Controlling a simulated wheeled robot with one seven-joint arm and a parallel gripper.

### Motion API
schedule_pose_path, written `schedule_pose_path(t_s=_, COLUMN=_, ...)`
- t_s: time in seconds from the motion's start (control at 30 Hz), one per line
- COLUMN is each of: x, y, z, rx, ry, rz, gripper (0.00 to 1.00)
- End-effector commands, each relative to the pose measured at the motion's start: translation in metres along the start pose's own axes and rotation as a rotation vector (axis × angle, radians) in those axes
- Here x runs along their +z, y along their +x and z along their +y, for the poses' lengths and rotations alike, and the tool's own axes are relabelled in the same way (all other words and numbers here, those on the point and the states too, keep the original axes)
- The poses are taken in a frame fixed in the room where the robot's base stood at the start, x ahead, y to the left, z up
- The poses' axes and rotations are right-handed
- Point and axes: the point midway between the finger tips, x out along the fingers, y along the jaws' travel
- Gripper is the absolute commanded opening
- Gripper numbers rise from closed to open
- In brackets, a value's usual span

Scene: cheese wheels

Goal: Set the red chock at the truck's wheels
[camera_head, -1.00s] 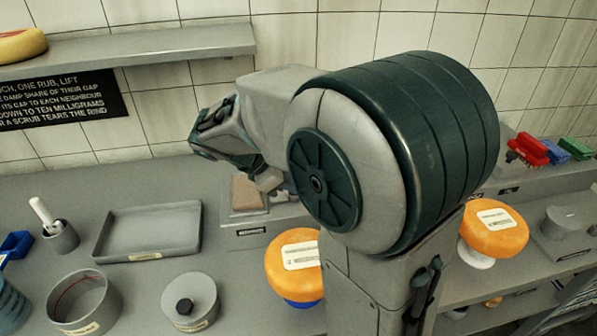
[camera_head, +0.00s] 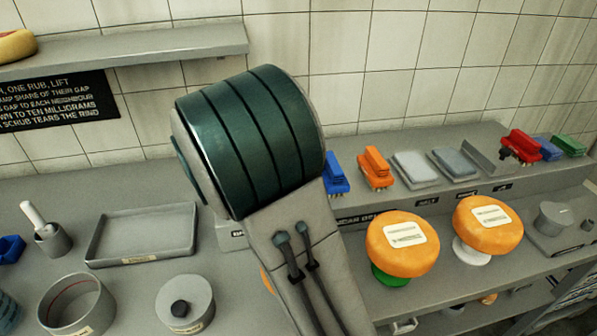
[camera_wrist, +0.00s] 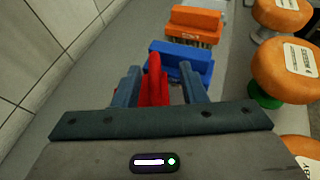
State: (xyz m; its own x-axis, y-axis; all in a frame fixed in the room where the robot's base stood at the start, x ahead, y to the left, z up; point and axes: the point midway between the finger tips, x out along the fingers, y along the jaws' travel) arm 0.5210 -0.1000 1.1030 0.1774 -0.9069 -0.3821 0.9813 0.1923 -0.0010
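My gripper (camera_wrist: 160,85) shows in the wrist view with its two blue-grey fingers apart. A red piece with a raised, rounded ridge (camera_wrist: 154,80) stands between them, closer to the left finger; a narrow gap seems to show at the right finger. I take this piece to be the red chock, but cannot tell for certain. Its lower part is hidden by the gripper body. In the head view my arm hides the gripper and this piece. No truck or truck wheels show in either view.
Just beyond the fingers lie a blue brush (camera_wrist: 182,62) and an orange brush (camera_wrist: 194,25). Orange cheese wheels (camera_head: 402,243) (camera_head: 488,224) sit on stands at right. A red brush (camera_head: 522,146) lies at the ledge's far end. A grey tray (camera_head: 143,235) and pots stand at left.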

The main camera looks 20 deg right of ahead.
Motion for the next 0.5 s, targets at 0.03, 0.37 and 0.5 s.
schedule_pose_path(t_s=0.03, x=0.000, y=0.003, z=0.000, rx=-0.002, ry=-0.001, rz=-0.001, gripper=0.38)
schedule_pose_path(t_s=0.37, x=-0.002, y=0.047, z=0.007, rx=-0.003, ry=0.000, rz=-0.001, gripper=0.38)
schedule_pose_path(t_s=0.5, x=-0.002, y=0.053, z=0.007, rx=-0.001, ry=0.000, rz=0.001, gripper=0.38)
